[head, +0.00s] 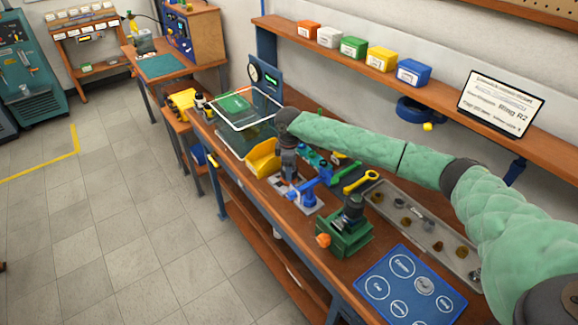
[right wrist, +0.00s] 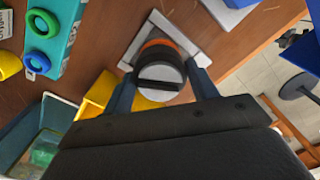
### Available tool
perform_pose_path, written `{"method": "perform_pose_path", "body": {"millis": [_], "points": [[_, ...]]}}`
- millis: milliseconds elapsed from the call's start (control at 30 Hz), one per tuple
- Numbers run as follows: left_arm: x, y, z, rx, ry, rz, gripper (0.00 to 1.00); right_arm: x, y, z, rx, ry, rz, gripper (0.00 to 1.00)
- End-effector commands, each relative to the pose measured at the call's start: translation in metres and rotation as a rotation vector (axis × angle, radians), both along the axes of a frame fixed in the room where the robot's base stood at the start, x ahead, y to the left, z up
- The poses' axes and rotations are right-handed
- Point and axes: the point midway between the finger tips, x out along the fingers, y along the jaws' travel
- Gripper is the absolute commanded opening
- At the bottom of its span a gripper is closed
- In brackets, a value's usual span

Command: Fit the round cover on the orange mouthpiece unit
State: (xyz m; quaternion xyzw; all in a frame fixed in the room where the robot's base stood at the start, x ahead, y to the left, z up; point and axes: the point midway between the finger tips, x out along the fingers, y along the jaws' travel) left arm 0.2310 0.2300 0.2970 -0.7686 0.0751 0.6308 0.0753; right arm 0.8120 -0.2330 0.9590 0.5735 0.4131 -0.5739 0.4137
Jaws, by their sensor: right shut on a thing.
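My right gripper (right wrist: 163,90) is shut on a round grey cover (right wrist: 160,76) with a dark bar across its face. In the right wrist view, one finger is on each side of the cover. The orange mouthpiece unit (right wrist: 160,43) shows as an orange rim just behind the cover, over a pale square plate (right wrist: 133,51). The cover hides most of the unit, and I cannot tell whether the two touch. In the head view my right gripper (head: 288,168) points down over the bench beside the yellow bin, and it hides the cover. My left gripper is not in view.
A yellow bin (head: 263,158) stands close to the gripper, and a blue clamp-like fixture (head: 308,194) is just in front. A green device (head: 345,232), a blue mat (head: 385,300) and a long metal tray (head: 450,262) lie nearer. A clear box (head: 240,123) stands farther back.

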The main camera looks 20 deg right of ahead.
Motion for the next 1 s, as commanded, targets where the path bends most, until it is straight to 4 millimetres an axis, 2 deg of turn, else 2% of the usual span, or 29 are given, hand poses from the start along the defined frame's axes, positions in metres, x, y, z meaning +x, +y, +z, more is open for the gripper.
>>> {"method": "perform_pose_path", "body": {"millis": [1000], "points": [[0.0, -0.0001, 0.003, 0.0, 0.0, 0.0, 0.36, -0.0002, -0.0003, -0.0104, 0.0, 0.001, -0.001, 0.36]]}}
